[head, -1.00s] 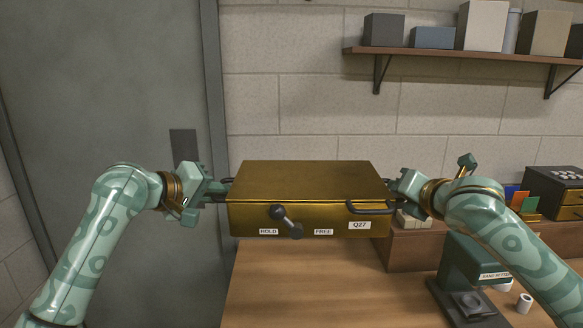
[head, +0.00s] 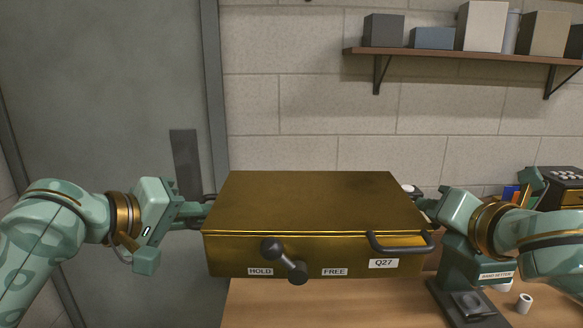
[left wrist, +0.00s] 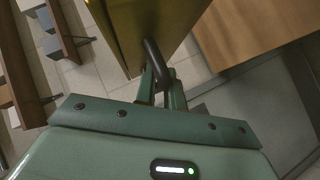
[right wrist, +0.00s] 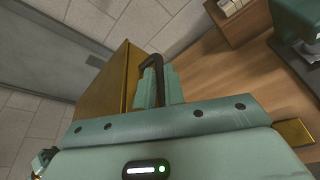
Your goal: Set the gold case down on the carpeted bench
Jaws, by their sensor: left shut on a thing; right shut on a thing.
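The gold case (head: 315,205) hangs level between my two grippers, in the air in front of the wooden bench. Its front has a dark lever between the HOLD and FREE labels, a Q27 label and a dark front handle. My left gripper (head: 203,208) is shut on the case's left side handle (left wrist: 154,57). My right gripper (head: 424,206) is shut on the right side handle (right wrist: 150,65). In the head view the case hides much of the bench top. I cannot make out a carpeted surface in these frames.
The wooden bench top (head: 330,305) shows below the case. A green device (head: 468,275) labelled as a hand setter stands on it at the right, near a small white cylinder (head: 525,303). A shelf (head: 470,55) with boxes is on the wall. A grey door (head: 100,90) is at the left.

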